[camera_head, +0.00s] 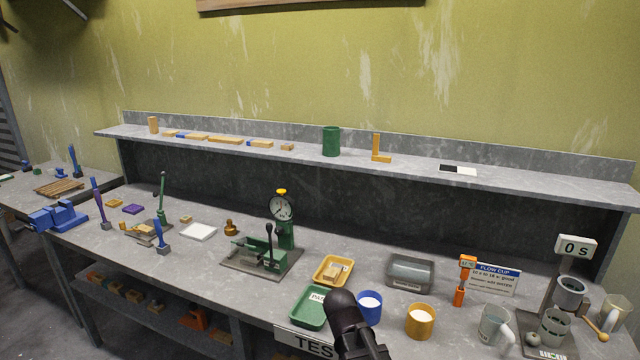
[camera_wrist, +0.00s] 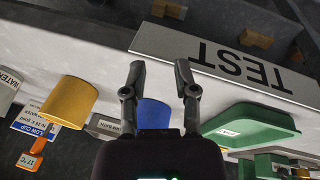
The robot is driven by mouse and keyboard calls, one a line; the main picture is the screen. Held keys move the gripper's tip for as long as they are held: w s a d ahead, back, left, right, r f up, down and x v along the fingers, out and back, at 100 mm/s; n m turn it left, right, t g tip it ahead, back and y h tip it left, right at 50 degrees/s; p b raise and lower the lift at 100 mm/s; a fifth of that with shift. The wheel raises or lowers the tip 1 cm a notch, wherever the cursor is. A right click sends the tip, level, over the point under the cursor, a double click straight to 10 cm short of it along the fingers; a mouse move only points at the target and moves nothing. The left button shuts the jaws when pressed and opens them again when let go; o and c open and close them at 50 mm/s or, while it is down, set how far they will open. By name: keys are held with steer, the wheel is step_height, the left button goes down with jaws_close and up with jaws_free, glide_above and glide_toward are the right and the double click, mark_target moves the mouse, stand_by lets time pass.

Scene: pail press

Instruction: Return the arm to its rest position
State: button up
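My gripper (camera_wrist: 161,72) shows in the wrist view with its two dark fingers apart and nothing between them. It is in front of the bench's front edge, by the white TEST sign (camera_wrist: 215,62), which appears upside down. A blue cup (camera_wrist: 153,114) shows behind the fingers, apart from them. In the head view a black part of my arm (camera_head: 352,325) rises at the bottom centre, beside the green tray and the blue cup (camera_head: 369,305). The fingertips cannot be made out there.
A yellow cup (camera_head: 420,321), a green tray (camera_head: 308,308) and a yellow tray (camera_head: 333,270) stand near my arm. A dial press (camera_head: 283,235) is left of them, a flow cup stand (camera_head: 571,290) at right. A shelf (camera_head: 400,178) runs behind. Below the bench is a lower shelf with blocks.

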steer(key=s+d+r+n+g+y+p, duration=0.1)
steer(key=s+d+y, duration=0.1)
steer(key=s+d, duration=0.4)
steer(key=shift+d+n+g+y, duration=0.3)
steer(key=shift+d+y, duration=0.1)
steer(key=shift+d, duration=0.7)
steer(key=shift+o, duration=1)
steer(key=shift+a, duration=0.15)
